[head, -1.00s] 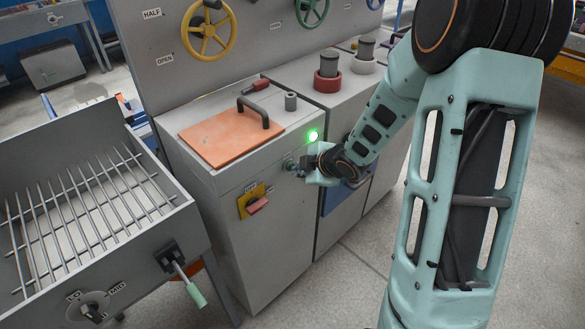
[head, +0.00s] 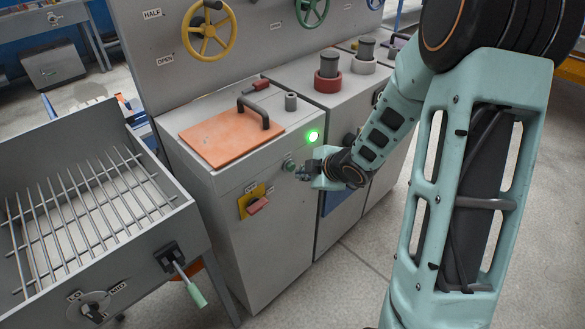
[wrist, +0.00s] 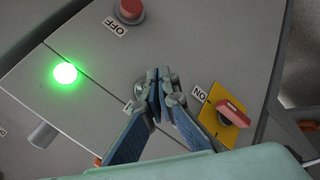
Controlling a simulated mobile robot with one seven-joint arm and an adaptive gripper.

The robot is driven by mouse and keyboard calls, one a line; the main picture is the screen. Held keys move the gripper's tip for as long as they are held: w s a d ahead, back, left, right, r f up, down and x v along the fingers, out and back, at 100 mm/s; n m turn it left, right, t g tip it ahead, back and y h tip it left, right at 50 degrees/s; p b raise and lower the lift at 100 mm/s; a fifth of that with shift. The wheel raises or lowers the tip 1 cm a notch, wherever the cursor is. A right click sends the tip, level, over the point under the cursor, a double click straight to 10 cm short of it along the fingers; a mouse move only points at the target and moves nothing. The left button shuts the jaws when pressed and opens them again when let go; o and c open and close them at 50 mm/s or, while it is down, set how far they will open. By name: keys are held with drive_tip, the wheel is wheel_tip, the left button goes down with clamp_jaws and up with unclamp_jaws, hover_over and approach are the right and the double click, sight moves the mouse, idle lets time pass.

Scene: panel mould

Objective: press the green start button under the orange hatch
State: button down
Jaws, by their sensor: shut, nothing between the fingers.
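The orange hatch (head: 232,133) with its dark handle lies closed on top of the grey cabinet. A small dull green round button (head: 288,165) sits on the cabinet's front face below and right of the hatch. My gripper (head: 301,174) is shut and empty, just right of this button, with a small gap seemingly between them. In the wrist view my gripper's fingertips (wrist: 158,70) are together and partly hide a round grey-looking part behind them. A bright green lamp (head: 313,136) is lit above the button; it also shows in the wrist view (wrist: 65,73).
A yellow plate with a red switch (head: 257,206) is left of and below my gripper. A red button (wrist: 130,10) marked OFF shows in the wrist view. A grill tray (head: 90,215) with a lever stands at the left. Open floor lies at the front right.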

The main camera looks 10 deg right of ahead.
drive_tip(key=shift+d, duration=0.1)
drive_tip(key=s+d, duration=0.1)
drive_tip(key=s, duration=0.1)
drive_tip(key=s+d, duration=0.1)
drive_tip(key=s, duration=0.1)
drive_tip(key=shift+d+p, duration=0.35)
drive_tip(key=shift+d, duration=0.05)
idle(0.6)
